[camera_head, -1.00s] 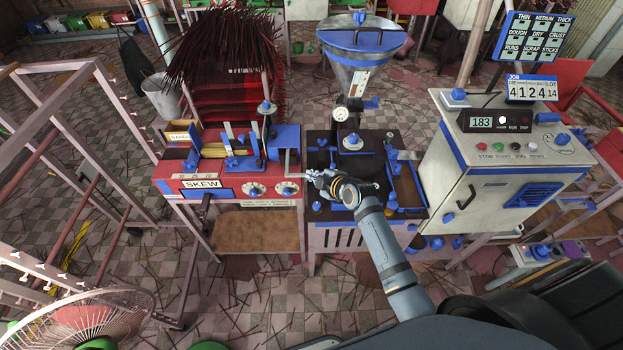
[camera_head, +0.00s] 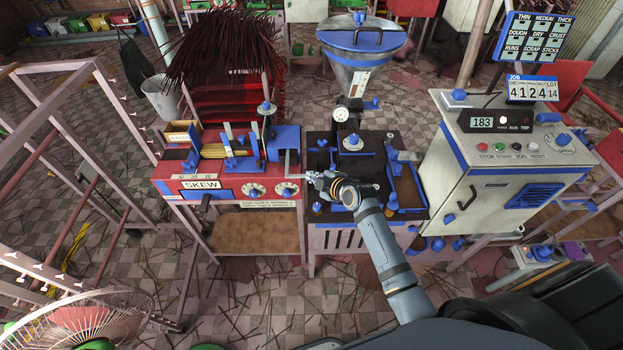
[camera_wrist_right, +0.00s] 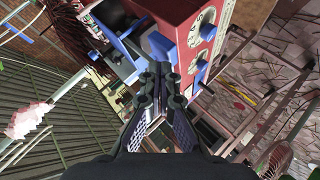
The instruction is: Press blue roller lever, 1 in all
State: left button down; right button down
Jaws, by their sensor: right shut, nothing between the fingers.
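The red machine marked SKEW (camera_head: 228,186) stands left of centre. A blue block with a thin grey bent arm (camera_head: 287,143) sits at its right end; I cannot tell for certain whether this is the blue roller lever. My right gripper (camera_head: 308,176) is shut and empty, just right of that end, its fingers pointing left. In the right wrist view, the closed fingertips (camera_wrist_right: 162,72) lie close in front of a blue block (camera_wrist_right: 158,46) on the red machine; contact is unclear. My left gripper is not in view.
The dark-topped extruder (camera_head: 352,142) with its steel hopper (camera_head: 360,75) stands beside and behind my right gripper. A grey control cabinet (camera_head: 470,185) stands at the right. Blue knobs (camera_head: 253,190) line the red machine's front. A narrow gap separates the machines.

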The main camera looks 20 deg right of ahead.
jog(key=shift+w+f+b, duration=0.15)
jog(key=shift+f+b, duration=0.55)
jog(key=shift+f, duration=0.1)
dwell(0.4)
dwell(0.5)
jog(key=shift+s+r+p, duration=0.2)
jog(key=shift+r+p, duration=0.55)
jog(key=shift+s+r+p, duration=0.15)
jog(key=shift+r+p, duration=0.55)
jog(key=r+p, duration=0.3)
jog(key=s+r+p, duration=0.1)
jog(key=r, duration=0.1)
jog(key=shift+s+a, duration=0.1)
jog(key=shift+a, duration=0.15)
